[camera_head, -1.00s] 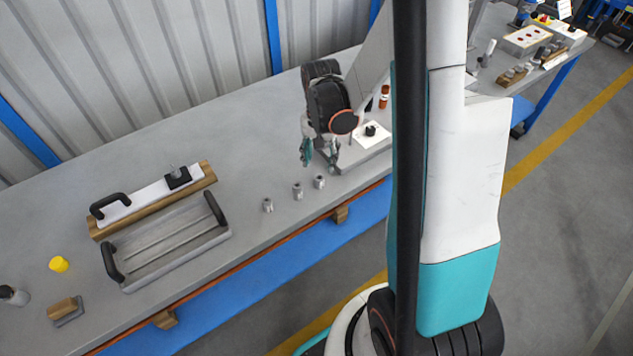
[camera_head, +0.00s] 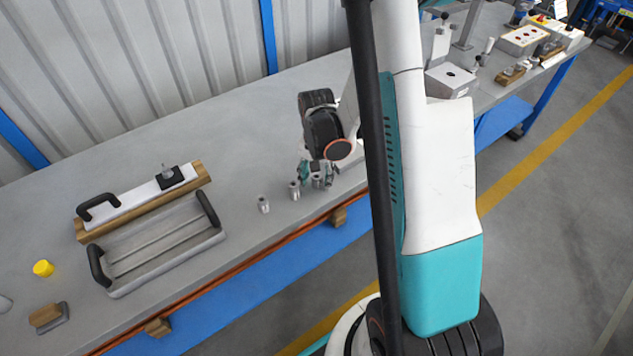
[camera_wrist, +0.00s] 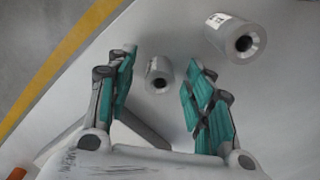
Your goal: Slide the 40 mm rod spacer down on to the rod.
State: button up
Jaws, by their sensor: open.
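Three grey metal cylindrical spacers stand in a row near the bench's front edge: a left one (camera_head: 264,205), a middle one (camera_head: 294,190) and a right one (camera_head: 317,181). I cannot tell by label which is 40 mm. My gripper (camera_head: 316,172) is low at the right spacer, open. In the wrist view, one bored spacer (camera_wrist: 158,75) lies between the open teal fingers, with gaps on both sides; another, larger-looking labelled spacer (camera_wrist: 235,38) is outside the right finger. The thin upright rod (camera_head: 164,168) rises from a black block (camera_head: 171,179) on a white plate.
The white plate with a black handle (camera_head: 97,204) lies on a wooden board (camera_head: 130,215). In front is a grey tray (camera_head: 165,252) with two black handles. A yellow cap (camera_head: 43,268) and a wood-and-grey block (camera_head: 48,318) are at left. The bench behind the spacers is clear.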

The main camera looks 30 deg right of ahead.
grip_shut()
jog(key=shift+r, duration=0.2)
